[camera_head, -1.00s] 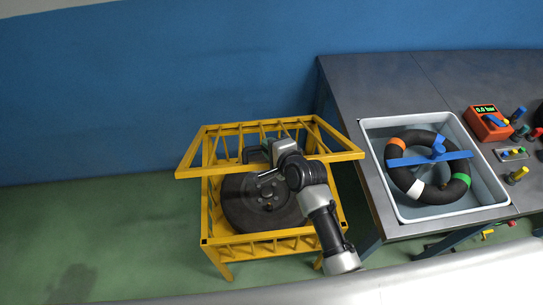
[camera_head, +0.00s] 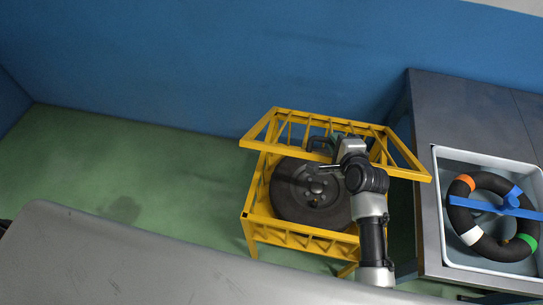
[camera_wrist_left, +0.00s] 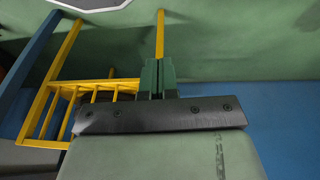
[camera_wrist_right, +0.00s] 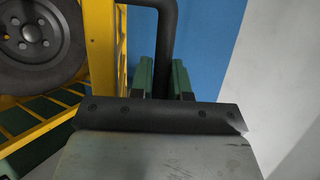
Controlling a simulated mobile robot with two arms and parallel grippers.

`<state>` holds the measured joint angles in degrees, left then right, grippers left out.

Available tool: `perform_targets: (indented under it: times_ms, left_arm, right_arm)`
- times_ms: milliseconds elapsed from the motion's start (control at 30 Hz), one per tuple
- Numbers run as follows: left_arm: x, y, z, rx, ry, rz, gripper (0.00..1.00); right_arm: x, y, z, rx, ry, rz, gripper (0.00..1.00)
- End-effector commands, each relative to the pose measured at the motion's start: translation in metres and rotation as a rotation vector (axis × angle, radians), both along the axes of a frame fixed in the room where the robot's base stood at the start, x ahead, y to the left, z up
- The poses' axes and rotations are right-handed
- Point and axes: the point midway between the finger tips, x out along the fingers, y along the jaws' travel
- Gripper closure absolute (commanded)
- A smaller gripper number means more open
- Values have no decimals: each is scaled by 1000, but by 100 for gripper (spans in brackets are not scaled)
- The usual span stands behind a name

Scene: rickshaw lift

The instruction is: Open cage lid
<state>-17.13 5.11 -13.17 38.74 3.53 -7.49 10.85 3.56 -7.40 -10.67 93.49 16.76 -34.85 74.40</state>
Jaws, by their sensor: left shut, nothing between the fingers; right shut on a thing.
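The yellow cage (camera_head: 300,237) stands on the floor in front of the blue wall. Its yellow lid (camera_head: 275,150) is raised and tilted, with a gap between the lid's near bar and the cage's front rim. A dark wheel (camera_head: 287,203) lies inside. My right gripper (camera_wrist_right: 163,78) is at the lid and shut on a black handle (camera_wrist_right: 165,40), which runs between its green fingers in the right wrist view. My left gripper (camera_wrist_left: 157,75) is shut and empty. In its view, yellow bars of the cage (camera_wrist_left: 95,88) lie beyond the fingers. It is outside the head view.
A grey workbench (camera_head: 460,105) stands right of the cage, close to it. It holds a white tub (camera_head: 438,190) with a black ring (camera_head: 462,218) and a blue bar across it. The green floor (camera_head: 140,150) left of the cage is clear.

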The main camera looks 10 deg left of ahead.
Motion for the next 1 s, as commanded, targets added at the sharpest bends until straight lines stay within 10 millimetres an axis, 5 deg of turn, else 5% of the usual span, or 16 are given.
perform_targets:
  times_ms: [200, 500, 700, 1000]
  left_arm:
    - [88, -33, 40, -316, -278, 486, 100]
    - [182, -74, 131, -1027, -476, 1121, 100]
    - [220, -92, 204, -1619, -418, 1451, 100]
    - [240, -99, 286, -2375, -97, 1693, 100]
  right_arm:
    - [0, 0, 0, 0, 0, 0, 100]
    - [0, 0, 0, 0, 0, 0, 100]
    - [0, 0, 0, 0, 0, 0, 100]
    - [0, 0, 0, 0, 0, 0, 100]
